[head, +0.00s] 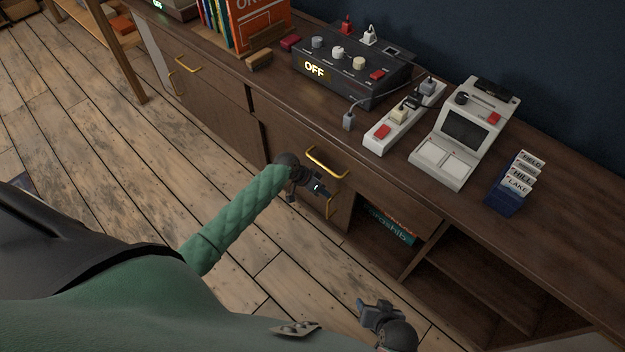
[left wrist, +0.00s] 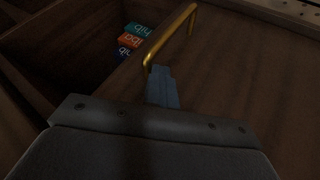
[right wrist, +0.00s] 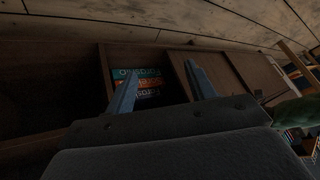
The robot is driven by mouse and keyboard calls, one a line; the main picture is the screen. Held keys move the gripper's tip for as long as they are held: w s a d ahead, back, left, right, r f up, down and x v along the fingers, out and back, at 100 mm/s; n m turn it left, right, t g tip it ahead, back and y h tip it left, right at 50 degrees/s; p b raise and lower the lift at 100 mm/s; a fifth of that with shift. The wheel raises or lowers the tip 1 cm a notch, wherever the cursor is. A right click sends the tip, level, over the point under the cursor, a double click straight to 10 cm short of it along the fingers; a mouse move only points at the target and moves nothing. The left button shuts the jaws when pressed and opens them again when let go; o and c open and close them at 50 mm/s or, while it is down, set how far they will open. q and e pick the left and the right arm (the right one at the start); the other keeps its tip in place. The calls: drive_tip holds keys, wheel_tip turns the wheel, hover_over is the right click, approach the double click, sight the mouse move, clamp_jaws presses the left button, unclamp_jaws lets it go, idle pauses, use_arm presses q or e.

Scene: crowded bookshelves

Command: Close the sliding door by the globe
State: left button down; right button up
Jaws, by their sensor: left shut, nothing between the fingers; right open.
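A brown wooden sliding door (head: 343,212) with a brass handle (head: 331,206) stands in the cabinet front, below a drawer. To its right is an open compartment with teal and orange books (head: 392,228). My left gripper (head: 318,188) is at the door handle. In the left wrist view, its shut, empty blue fingers (left wrist: 160,78) are right beside the lower end of the brass handle (left wrist: 168,38); I cannot tell if they touch. My right gripper (head: 372,308) is open and empty, low in front of the cabinet. Its fingers show apart in the right wrist view (right wrist: 162,80). No globe is in view.
The cabinet top (head: 440,205) carries a black control box (head: 345,75), a white power strip (head: 405,115), a grey console (head: 465,135) and a blue card holder (head: 507,200). A drawer handle (head: 325,162) juts out above the door. The floor (head: 200,140) in front is clear.

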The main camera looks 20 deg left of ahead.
use_arm(q)
drive_tip(key=s+d+p, duration=0.3)
drive_tip(key=s+d, duration=0.1)
drive_tip(key=d, duration=0.9)
drive_tip(key=s+d+p, duration=0.3)
drive_tip(key=s+d, duration=0.2)
drive_tip(key=d, duration=0.8)
drive_tip(key=shift+s+p, duration=0.3)
drive_tip(key=shift+p, duration=0.1)
use_arm(e)
drive_tip(key=s+d+r+g, duration=0.1)
drive_tip(key=d+r, duration=0.2)
drive_tip(key=r, duration=0.8)
drive_tip(key=s+d+r+g+h, duration=0.1)
drive_tip(key=s+d+r+g, duration=0.1)
drive_tip(key=r, duration=0.8)
drive_tip(key=shift+d+r+h, duration=0.3)
drive_tip(key=shift+d+r, duration=0.1)
drive_tip(key=shift+d, duration=0.1)
use_arm(q)
drive_tip(key=shift+d, duration=0.15)
use_arm(e)
drive_tip(key=shift+s, duration=0.15)
